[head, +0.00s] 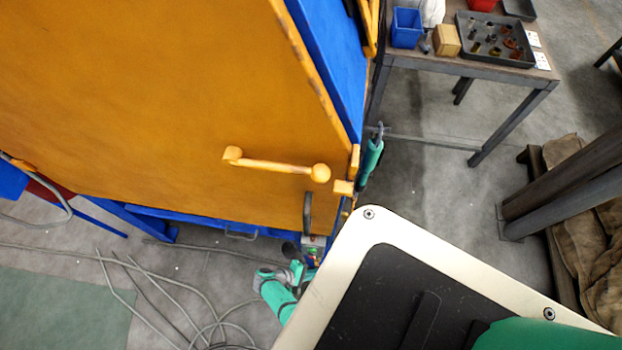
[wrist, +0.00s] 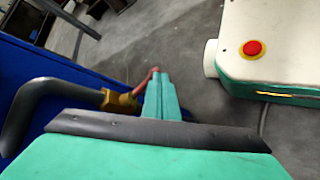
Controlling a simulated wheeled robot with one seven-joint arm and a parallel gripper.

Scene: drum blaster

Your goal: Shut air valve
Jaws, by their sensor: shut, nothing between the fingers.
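The air valve shows in the wrist view as a brass-coloured body (wrist: 122,101) on the end of a thick dark hose (wrist: 35,98), against a blue panel. A reddish-orange lever (wrist: 145,83) slants up and right from it. My gripper (wrist: 161,82) is shut and empty, with its green fingers just right of the lever. I cannot tell whether they touch it, and the fingers hide part of the valve's right side. In the head view my gripper (head: 307,270) is low beside the blue frame's bottom corner, where the valve is small and hard to make out.
A large orange door (head: 160,100) with a handle (head: 275,166) fills the head view's left. Loose cables (head: 190,300) lie on the floor. A table (head: 475,68) with a parts tray stands at the upper right. Grey floor (head: 430,190) is open between the machine and table.

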